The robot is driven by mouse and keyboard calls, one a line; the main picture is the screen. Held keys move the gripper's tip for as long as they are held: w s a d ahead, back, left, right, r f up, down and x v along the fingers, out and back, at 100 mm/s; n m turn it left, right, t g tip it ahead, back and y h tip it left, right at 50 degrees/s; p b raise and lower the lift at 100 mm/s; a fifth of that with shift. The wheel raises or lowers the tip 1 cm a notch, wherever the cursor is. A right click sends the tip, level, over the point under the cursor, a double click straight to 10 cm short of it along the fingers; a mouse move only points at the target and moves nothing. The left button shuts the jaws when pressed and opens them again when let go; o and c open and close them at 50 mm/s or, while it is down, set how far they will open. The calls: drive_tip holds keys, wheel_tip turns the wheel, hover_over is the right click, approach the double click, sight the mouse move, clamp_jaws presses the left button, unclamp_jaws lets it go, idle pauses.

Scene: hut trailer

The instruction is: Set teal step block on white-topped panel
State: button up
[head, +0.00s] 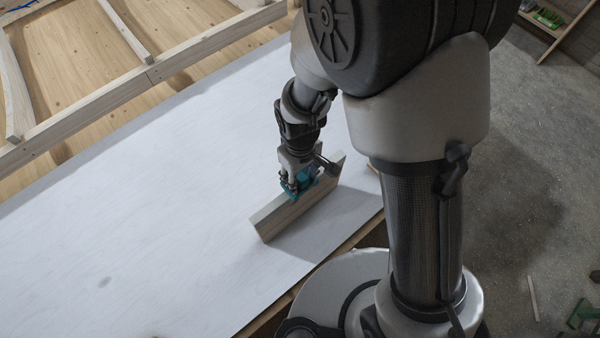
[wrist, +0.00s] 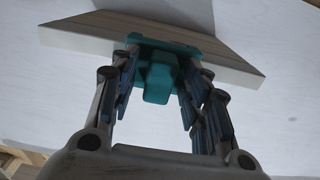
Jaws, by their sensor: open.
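The teal step block (wrist: 158,80) sits between the fingers of my gripper (wrist: 160,92) in the wrist view, against a pale wooden board (wrist: 85,35). In the head view the teal block (head: 288,188) shows only in part below my gripper (head: 298,182), which hides much of it. My gripper points down and is open, with a finger on each side of the block. The board (head: 272,222) lies on the white-topped panel (head: 150,200). Whether the block rests on the board or on the panel, I cannot tell.
Wooden framing beams (head: 150,75) run along the panel's far left side. The white surface is broad and clear to the left of the board. A grey floor (head: 535,150) lies to the right, with a green object (head: 583,315) and a thin wood strip (head: 533,298).

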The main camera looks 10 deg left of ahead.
sight(300, 175)
wheel_tip(300, 175, up, 12)
drive_tip(key=p, duration=0.2)
drive_tip(key=d+r+m+t, duration=0.2)
drive_tip(key=d+r+m, duration=0.2)
drive_tip(key=d+r, duration=0.65)
drive_tip(key=s+d+r+m+t, duration=0.2)
drive_tip(key=s+d+r+m, duration=0.4)
drive_tip(key=s+d+r, duration=0.2)
drive_tip(key=shift+s+d+t, duration=0.3)
drive_tip(key=shift+s+d, duration=0.45)
drive_tip(key=shift+d, duration=0.2)
